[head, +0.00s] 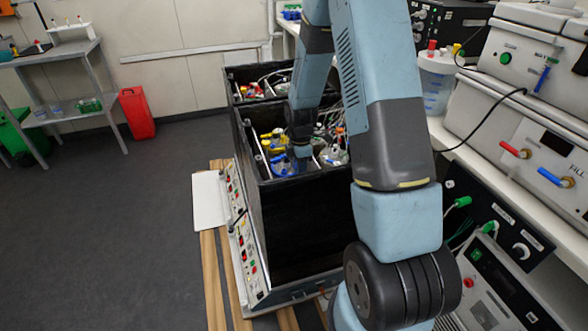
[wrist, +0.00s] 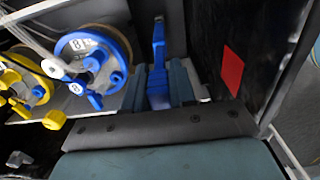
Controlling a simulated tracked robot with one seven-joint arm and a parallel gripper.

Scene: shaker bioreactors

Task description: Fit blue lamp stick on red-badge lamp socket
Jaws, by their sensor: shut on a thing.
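My gripper (wrist: 160,84) is shut on the blue lamp stick (wrist: 158,48), whose upper part sticks out beyond the fingers in the wrist view. A red badge (wrist: 232,71) is on the dark inner wall, right of the stick and apart from it. I cannot make out a socket by the badge. In the head view my gripper (head: 300,150) reaches down into the front bay of the black shaker box (head: 300,225); the stick cannot be made out there.
A blue-capped vessel (wrist: 92,62) stands close left of my gripper, with a yellow-capped vessel (wrist: 25,85) farther left. Cables and tubes run above them. The box walls enclose my gripper.

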